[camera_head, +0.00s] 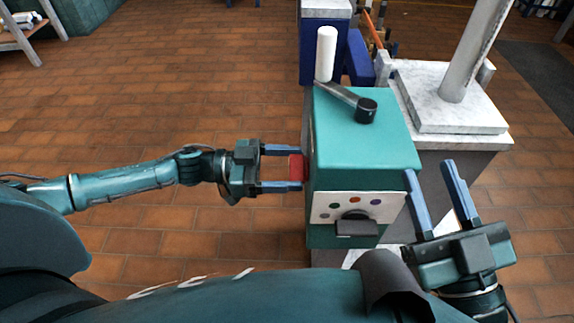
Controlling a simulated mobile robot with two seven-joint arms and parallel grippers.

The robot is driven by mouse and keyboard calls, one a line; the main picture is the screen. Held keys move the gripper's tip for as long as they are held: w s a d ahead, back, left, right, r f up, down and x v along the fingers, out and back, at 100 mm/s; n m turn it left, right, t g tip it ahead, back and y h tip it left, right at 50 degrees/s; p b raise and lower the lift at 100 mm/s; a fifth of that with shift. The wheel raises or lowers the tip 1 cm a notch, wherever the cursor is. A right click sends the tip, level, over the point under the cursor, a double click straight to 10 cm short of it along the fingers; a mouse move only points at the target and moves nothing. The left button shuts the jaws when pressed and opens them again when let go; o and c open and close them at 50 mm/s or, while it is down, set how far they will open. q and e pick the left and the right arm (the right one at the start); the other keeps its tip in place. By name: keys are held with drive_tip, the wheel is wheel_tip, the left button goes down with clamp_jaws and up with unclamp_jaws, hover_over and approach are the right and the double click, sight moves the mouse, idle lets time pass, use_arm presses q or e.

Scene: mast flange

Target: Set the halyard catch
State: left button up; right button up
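A teal winch-like box (362,140) stands in the middle. A crank with a grey arm, a black hub (366,110) and an upright white handle (326,54) is on its top. A red block (296,167) sticks out of its left side. A black knob or catch (356,227) is on its front panel; which part is the halyard catch I cannot tell. My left gripper (299,169) is open, its blue fingers on either side of the red block with gaps. My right gripper (430,168) is open and empty, just right of the box.
The white front panel (330,207) carries several coloured dots. A pale mast (472,50) rises from a white stone block (446,115) behind on the right. Blue-sided stands (322,45) are at the back.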

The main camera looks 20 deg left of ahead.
use_arm(q)
drive_tip(key=c, duration=0.5)
drive_tip(key=shift+m+p, duration=0.3)
drive_tip(key=shift+m, duration=0.1)
use_arm(e)
drive_tip(key=shift+s, duration=0.1)
use_arm(q)
drive_tip(key=m, duration=0.5)
drive_tip(key=m+p, duration=0.1)
drive_tip(key=m, duration=1.1)
drive_tip(key=shift+s+f, duration=0.2)
drive_tip(key=shift+f, duration=0.05)
use_arm(e)
drive_tip(key=f, duration=0.1)
drive_tip(key=f+m+g+h, duration=0.1)
drive_tip(key=shift+s+a+f+h, duration=0.1)
drive_tip(key=shift+s+f+h, duration=0.2)
drive_tip(key=shift+s, duration=0.05)
drive_tip(key=shift+r, duration=0.2)
use_arm(q)
drive_tip(key=o, duration=1)
drive_tip(key=shift+c, duration=0.2)
use_arm(e)
drive_tip(key=shift+s+f, duration=0.1)
drive_tip(key=shift+f, duration=0.05)
drive_tip(key=shift+m, duration=0.3)
